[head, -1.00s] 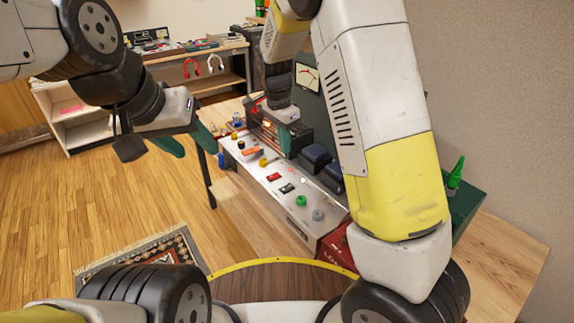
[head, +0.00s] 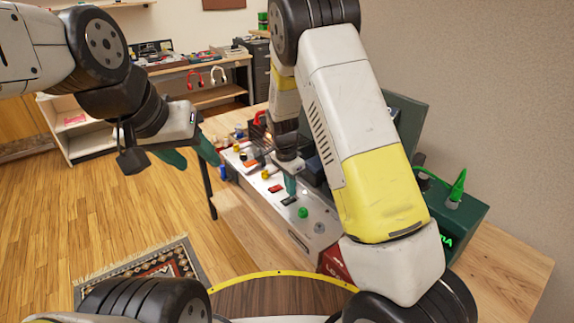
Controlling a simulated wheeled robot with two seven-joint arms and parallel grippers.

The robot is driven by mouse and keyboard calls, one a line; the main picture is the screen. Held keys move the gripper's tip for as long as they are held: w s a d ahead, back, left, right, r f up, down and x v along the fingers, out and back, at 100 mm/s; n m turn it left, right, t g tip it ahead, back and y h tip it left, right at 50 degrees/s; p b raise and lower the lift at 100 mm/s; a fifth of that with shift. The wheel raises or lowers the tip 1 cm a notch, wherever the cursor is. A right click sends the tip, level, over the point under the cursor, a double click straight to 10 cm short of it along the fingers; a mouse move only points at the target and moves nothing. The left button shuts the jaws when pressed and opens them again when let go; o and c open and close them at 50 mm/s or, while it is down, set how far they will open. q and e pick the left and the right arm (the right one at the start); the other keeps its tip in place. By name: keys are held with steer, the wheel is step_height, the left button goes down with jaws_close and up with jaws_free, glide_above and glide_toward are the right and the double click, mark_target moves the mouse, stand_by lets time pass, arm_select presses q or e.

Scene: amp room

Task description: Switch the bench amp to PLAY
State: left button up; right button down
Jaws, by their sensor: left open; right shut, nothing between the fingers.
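The bench amp has a long silver control panel (head: 262,205) that lies on the wooden bench. On the panel are a red switch (head: 276,188), a black switch (head: 289,201), a green knob (head: 303,212) and a grey knob (head: 320,228). I cannot read which switch is marked PLAY. My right gripper (head: 291,188) is shut and empty, its teal fingertips pointing down just above or at the panel by the black and red switches; contact cannot be told. My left gripper (head: 188,158) is open and empty, left of the panel above the floor.
Yellow knobs and an orange part sit at the panel's far end. A dark green box (head: 455,222) with a green bottle-like item (head: 457,187) stands at the right. A shelf (head: 190,75) with red and white headphones is behind. Wooden floor (head: 130,215) is clear at left.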

steer(key=shift+d+f, duration=0.1)
steer(key=shift+f, duration=0.65)
steer(key=shift+w, duration=0.1)
steer(key=shift+d+f+g+y, duration=0.2)
steer(key=shift+f+g+y, duration=0.05)
steer(key=shift+g+y, duration=0.05)
steer(key=shift+a, duration=0.15)
steer(key=shift+s, duration=0.2)
